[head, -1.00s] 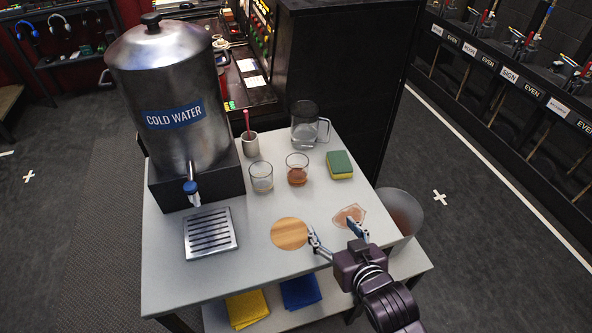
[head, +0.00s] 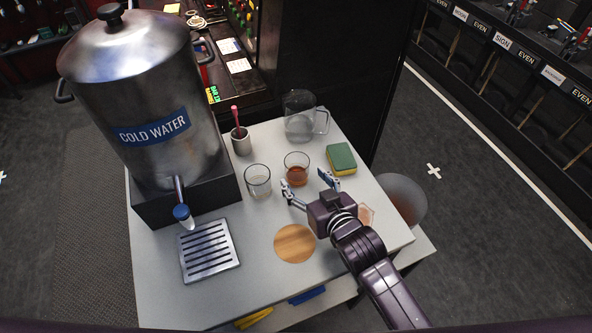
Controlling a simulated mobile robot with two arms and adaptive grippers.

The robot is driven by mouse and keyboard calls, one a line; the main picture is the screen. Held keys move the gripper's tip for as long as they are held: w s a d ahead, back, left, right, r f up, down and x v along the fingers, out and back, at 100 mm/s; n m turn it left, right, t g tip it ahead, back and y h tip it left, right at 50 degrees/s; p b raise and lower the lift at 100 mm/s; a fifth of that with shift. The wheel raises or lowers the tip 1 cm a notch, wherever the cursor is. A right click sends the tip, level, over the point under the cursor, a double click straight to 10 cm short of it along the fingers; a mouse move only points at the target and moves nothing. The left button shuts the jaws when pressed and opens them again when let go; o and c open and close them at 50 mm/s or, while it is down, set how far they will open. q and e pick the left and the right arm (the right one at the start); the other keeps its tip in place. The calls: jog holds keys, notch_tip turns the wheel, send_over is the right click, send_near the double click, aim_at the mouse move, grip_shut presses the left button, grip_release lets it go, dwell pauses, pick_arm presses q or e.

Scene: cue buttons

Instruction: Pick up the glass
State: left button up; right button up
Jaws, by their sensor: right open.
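Two short glasses stand upright on the white table. One is a clear, seemingly empty glass (head: 257,182). The other is a glass with amber-brown liquid (head: 296,170) just to its right. My right gripper (head: 307,184) is open, its two fingers spread and pointing toward the back of the table. The fingertips are just in front of the glass with the amber liquid, one on each side. I cannot tell whether they touch it. My left gripper is not in view.
A large cold water dispenser (head: 140,90) with a tap stands at the left, a metal drip tray (head: 209,251) in front. A clear pitcher (head: 299,118), a grey cup with a red stick (head: 241,142) and a sponge (head: 341,158) stand behind. A round wooden coaster (head: 295,244) lies in front.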

aim_at(302, 178)
jog(key=shift+w+a+f, duration=0.1)
jog(key=shift+w, duration=0.15)
jog(key=p+x, duration=0.1)
jog(key=x, duration=0.2)
jog(key=shift+a+f, duration=0.1)
jog(key=shift+f, duration=0.15)
jog(key=shift+w+a+f, duration=0.25)
jog(key=shift+w+f, duration=0.05)
jog(key=shift+w, duration=0.3)
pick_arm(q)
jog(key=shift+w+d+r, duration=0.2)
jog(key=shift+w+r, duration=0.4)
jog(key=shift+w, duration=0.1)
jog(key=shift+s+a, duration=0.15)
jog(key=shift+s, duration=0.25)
pick_arm(e)
jog(key=c, duration=1.4)
